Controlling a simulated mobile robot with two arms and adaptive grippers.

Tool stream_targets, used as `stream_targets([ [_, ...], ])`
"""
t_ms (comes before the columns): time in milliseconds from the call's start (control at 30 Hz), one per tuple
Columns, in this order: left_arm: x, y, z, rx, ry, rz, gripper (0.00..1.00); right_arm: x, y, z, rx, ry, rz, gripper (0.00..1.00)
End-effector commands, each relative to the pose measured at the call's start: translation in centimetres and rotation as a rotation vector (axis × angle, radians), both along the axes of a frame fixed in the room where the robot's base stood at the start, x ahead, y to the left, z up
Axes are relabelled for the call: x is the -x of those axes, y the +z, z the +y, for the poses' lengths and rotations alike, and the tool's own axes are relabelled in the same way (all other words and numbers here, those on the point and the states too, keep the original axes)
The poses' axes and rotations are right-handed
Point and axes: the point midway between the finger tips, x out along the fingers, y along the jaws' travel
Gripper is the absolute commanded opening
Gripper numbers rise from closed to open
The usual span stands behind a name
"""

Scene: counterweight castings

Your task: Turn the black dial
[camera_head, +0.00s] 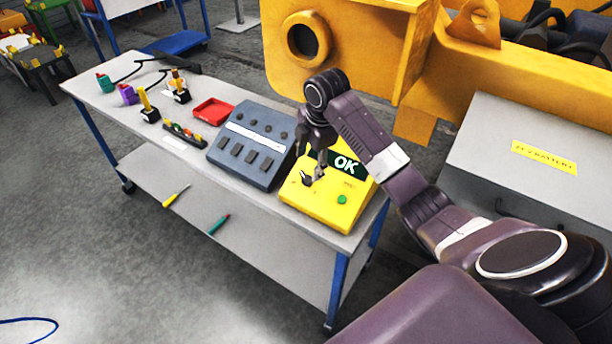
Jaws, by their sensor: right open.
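The black dial (306,178) is on the sloped face of a yellow box (325,206) at the right end of the workbench. The box also has a dark panel reading "OK" (345,165) and a green button (342,199). My right gripper (313,176) is open and points down over the box, right at the dial. Its fingers cover part of the dial, and I cannot tell whether they touch it. My left gripper is out of view.
A grey-blue control box (243,160) stands left of the yellow box. A red tray (212,111) and several small tools lie farther left on the workbench (115,98). A large yellow casting (375,45) rises behind. A grey battery cabinet (500,145) stands at the right.

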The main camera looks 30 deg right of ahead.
Motion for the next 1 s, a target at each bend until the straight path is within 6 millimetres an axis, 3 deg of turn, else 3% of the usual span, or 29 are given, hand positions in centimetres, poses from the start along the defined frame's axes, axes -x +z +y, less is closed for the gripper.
stream_targets([
  [500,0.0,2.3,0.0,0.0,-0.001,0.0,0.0,-1.6,-6.7,0.0,-0.001,-0.001,0.002,0.55],
  [867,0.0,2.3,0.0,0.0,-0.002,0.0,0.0,-1.8,-7.3,0.0,0.001,0.0,0.0,0.55],
  [1000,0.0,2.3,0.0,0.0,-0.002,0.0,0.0,-1.8,-7.3,0.0,0.0,-0.001,0.0,0.4],
])
